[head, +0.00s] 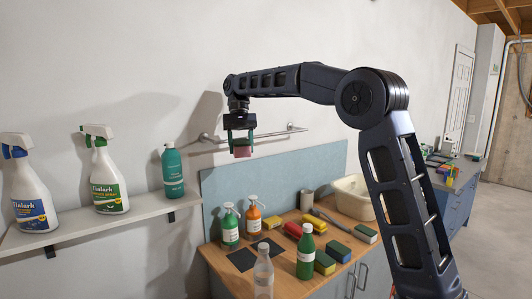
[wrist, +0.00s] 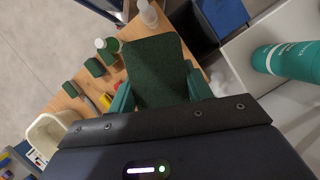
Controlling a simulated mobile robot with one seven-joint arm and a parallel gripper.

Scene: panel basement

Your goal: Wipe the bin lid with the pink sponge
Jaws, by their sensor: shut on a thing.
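My gripper (head: 240,138) is raised in front of the white wall, above the worktop and by the towel rail. It is shut on the pink sponge (head: 242,152), which hangs between its fingers, clear of any surface. In the wrist view my gripper (wrist: 160,95) holds the sponge between its teal fingers. There the sponge (wrist: 155,70) shows a dark green face and hides part of the worktop below. No bin lid can be made out in the head view. A blue box-like thing (wrist: 222,14) shows at the top of the wrist view; I cannot tell whether it is the bin.
The wooden worktop (head: 218,262) holds several bottles, sponges, a brush and a cream basin (head: 352,196). A wall shelf (head: 100,222) at left carries two spray bottles and a teal bottle (head: 172,172). The metal towel rail (head: 275,134) is close to my gripper. Floor at right is clear.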

